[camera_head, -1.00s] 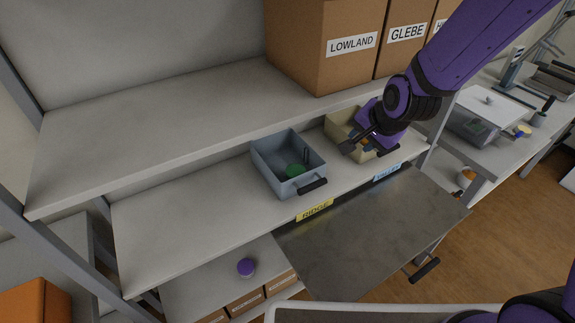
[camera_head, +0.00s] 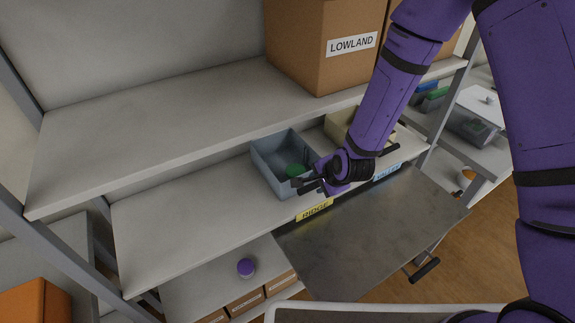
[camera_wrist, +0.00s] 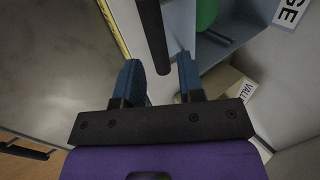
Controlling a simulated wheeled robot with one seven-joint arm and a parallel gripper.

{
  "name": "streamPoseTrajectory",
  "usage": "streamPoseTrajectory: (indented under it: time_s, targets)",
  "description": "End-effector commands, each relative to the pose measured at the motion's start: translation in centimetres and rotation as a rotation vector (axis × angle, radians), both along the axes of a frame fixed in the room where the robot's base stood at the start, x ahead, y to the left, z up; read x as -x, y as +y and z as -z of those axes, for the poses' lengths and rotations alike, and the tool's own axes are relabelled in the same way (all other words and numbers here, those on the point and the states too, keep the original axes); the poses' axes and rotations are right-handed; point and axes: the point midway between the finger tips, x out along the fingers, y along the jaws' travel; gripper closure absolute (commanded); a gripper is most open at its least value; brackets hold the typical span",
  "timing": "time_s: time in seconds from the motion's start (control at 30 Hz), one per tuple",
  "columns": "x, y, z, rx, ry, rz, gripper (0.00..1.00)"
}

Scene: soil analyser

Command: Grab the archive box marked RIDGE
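The blue-grey open box (camera_head: 262,160) stands on the middle shelf, behind the yellow RIDGE label (camera_head: 315,210) on the shelf's front edge. A green object (camera_head: 294,170) lies inside it. My gripper (camera_head: 302,184) is at the box's front right, over its front handle, and hides part of that side. In the wrist view my gripper (camera_wrist: 160,78) is open. The dark handle bar (camera_wrist: 152,35) points into the gap between its fingers, and contact cannot be told. The box wall (camera_wrist: 180,28) is just beyond.
A cream box (camera_head: 340,124) stands to the right, behind a blue label (camera_head: 387,172). A LOWLAND carton (camera_head: 300,45) sits on the upper shelf (camera_head: 150,125), above and behind. A dark metal panel (camera_head: 370,240) juts out in front. The middle shelf is clear left of the blue-grey box.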

Motion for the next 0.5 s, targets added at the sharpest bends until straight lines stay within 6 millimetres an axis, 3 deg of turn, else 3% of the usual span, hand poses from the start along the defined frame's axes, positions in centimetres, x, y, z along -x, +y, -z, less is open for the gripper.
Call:
streamPoseTrajectory:
  time_s: [0.27, 0.5]
  targets:
    - [-0.7, 0.5, 1.4, 0.001, -0.001, -0.002, 0.64]
    - [-1.9, 1.3, 4.2, 0.001, 0.000, -0.002, 0.64]
